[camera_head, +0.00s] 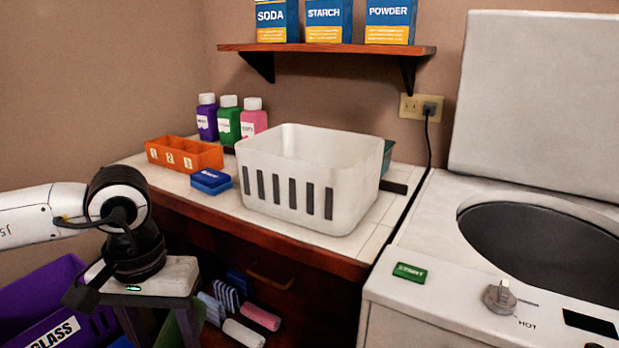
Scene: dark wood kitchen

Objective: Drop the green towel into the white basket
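The white basket (307,190), with dark slots in its front, stands upright on the white tiled counter. My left gripper (163,335) points down at the lower left, below the counter top and in front of the shelf under it. Its two fingers are apart, and their tips run off the bottom edge. A green cloth (200,312), seemingly the green towel, shows behind and between the fingers. Most of it is hidden, and I cannot tell whether the gripper touches it. My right gripper is not in view.
Rolled towels (243,332) lie on the shelf beside the gripper. A purple bin (35,305) stands at lower left. An orange tray (184,153), blue box (211,181) and several bottles stand on the counter. An open washer (430,250) is at right.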

